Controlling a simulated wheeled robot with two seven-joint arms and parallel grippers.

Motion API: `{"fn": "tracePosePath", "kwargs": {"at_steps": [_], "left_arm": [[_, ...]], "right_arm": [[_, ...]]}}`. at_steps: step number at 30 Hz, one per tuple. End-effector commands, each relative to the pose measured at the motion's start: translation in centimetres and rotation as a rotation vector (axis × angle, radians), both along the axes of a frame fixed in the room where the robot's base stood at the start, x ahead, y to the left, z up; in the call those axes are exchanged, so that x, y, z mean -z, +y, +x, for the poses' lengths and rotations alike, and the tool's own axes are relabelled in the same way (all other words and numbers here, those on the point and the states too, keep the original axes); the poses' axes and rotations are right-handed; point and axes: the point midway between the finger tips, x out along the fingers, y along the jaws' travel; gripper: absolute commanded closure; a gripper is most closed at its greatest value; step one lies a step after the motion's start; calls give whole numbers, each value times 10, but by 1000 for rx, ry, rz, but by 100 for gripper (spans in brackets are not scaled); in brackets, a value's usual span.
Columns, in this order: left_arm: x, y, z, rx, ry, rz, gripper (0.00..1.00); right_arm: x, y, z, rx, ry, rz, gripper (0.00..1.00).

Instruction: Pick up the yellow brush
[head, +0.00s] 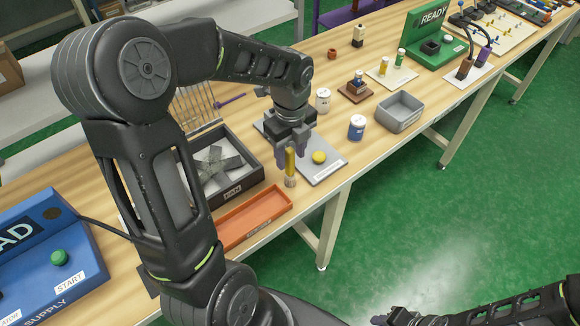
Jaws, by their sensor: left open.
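The yellow brush (290,163) stands upright at the front edge of a grey plate (328,172), its pale bristle end down. My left gripper (292,153) is open above the plate, pointing down, with its fingers around or just behind the brush's upper part. I cannot tell whether either finger touches it. My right gripper (383,319) only partly shows at the bottom edge, away from the table, and its jaws are not clear.
A round yellow piece (319,157) sits on the plate right of the brush. A dark sieve box (240,183) and an orange tray (251,217) lie left. A blue-and-white jar (356,127) and grey bin (399,112) stand right. The table's front edge is close.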

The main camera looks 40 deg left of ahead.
Motion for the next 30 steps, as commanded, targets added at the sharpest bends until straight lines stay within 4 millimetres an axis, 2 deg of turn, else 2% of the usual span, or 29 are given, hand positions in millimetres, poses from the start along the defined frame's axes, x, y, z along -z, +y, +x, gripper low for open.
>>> {"fn": "tracePosePath", "kwargs": {"at_steps": [8,20,30], "left_arm": [[2,0,0,-1,1,-1,56],[50,3,1,-1,1,-1,56],[52,3,2,-1,0,0,56]], "right_arm": [[-1,0,0,0,0,0,67],[-8,0,-1,1,4,-2,67],[-8,0,-1,1,4,-2,67]]}}
